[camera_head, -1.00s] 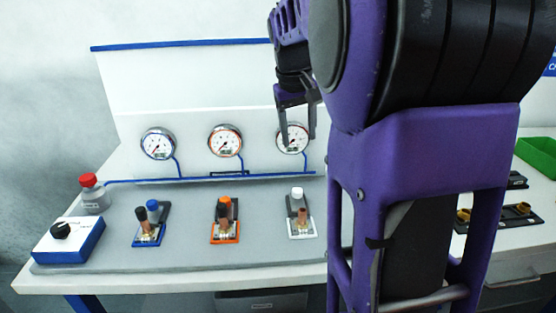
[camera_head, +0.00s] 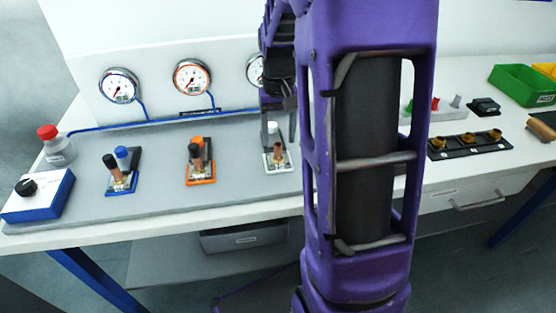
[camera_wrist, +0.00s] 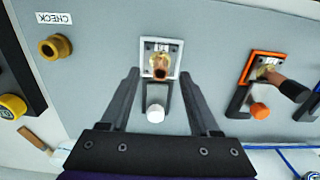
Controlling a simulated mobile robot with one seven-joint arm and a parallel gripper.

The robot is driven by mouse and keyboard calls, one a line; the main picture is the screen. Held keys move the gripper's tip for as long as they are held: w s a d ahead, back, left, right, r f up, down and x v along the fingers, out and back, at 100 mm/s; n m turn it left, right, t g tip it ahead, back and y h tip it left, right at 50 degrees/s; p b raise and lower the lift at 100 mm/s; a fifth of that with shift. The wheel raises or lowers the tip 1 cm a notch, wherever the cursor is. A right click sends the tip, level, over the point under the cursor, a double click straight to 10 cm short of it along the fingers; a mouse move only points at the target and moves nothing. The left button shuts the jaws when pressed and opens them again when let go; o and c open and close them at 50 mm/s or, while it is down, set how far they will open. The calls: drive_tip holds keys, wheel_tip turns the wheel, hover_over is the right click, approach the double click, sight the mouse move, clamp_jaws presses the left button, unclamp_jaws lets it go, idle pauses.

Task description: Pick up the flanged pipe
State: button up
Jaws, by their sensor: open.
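A short brass flanged pipe (camera_wrist: 55,47) stands on the grey board at the upper left of the wrist view, beside a CHECK label. It does not show there in the head view, where my arm covers that part. Similar brass flanged pieces (camera_head: 464,140) sit in a black holder (camera_head: 478,148) at the right. My gripper (camera_wrist: 160,78) is open and empty. It is above the white-framed valve (camera_wrist: 158,62), whose white cap (camera_wrist: 155,114) shows between the fingers. The flanged pipe lies outside the fingers, to their left. In the head view my gripper is partly hidden.
Orange (camera_head: 200,168) and blue (camera_head: 121,174) valves stand left of the white one, below the gauges (camera_head: 192,77). A blue-and-white box (camera_head: 38,198) and a red-capped bottle (camera_head: 57,146) are at far left. Green bin (camera_head: 524,84) at the right.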

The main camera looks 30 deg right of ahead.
sight(278, 149)
drive_tip(key=shift+w+f, duration=0.2)
drive_tip(key=shift+f, duration=2.5)
clamp_jaws()
drive_tip(key=shift+r, duration=0.1)
